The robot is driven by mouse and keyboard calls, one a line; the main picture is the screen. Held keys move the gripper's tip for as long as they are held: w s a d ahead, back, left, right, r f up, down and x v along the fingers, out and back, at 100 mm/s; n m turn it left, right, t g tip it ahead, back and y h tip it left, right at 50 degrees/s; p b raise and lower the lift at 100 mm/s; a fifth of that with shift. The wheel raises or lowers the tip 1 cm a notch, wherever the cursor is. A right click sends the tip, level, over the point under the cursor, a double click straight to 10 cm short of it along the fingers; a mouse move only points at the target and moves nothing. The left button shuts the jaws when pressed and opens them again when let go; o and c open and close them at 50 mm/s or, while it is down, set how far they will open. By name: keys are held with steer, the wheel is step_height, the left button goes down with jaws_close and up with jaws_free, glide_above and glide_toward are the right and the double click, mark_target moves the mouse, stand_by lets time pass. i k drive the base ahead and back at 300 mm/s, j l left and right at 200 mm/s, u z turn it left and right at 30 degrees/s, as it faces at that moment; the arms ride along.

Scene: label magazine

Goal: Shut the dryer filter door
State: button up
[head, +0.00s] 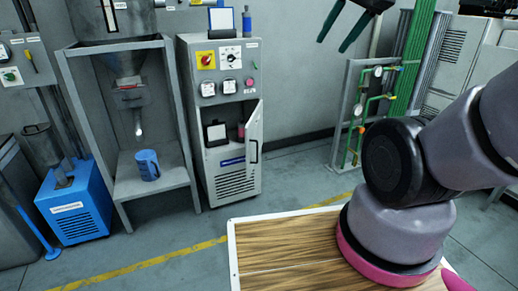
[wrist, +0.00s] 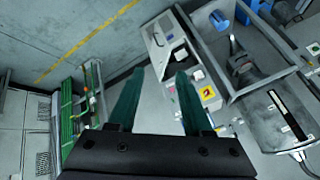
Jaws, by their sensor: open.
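The dryer cabinet (head: 219,170) is a grey upright unit with dials and switches on its upper panel. Its filter door (head: 254,142) stands ajar, swung out on the right side of an opening, with a dark vertical handle on it. Inside the opening are a dark-framed panel and a pinkish item. My gripper (head: 333,43) hangs high at the top of the head view, right of the cabinet and apart from the door. Its two green fingers are spread and empty. In the wrist view my gripper (wrist: 155,80) points toward the cabinet (wrist: 166,42), which appears rotated beyond the fingertips.
A hopper stand (head: 128,100) with a blue jug (head: 147,164) on its shelf is left of the cabinet. A blue machine (head: 75,205) stands further left. Green pipes with gauges (head: 365,110) are at right. A wood-topped table (head: 290,240) is in front; the floor before the cabinet is clear.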

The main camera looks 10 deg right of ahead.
mark_target(254, 130)
steer(key=k, duration=0.3)
steer(key=i+j, duration=0.15)
steer(key=i, duration=0.3)
steer(key=i+j, duration=0.15)
steer(key=i, duration=0.3)
steer(key=i+j+z, duration=0.1)
steer(key=i, duration=0.35)
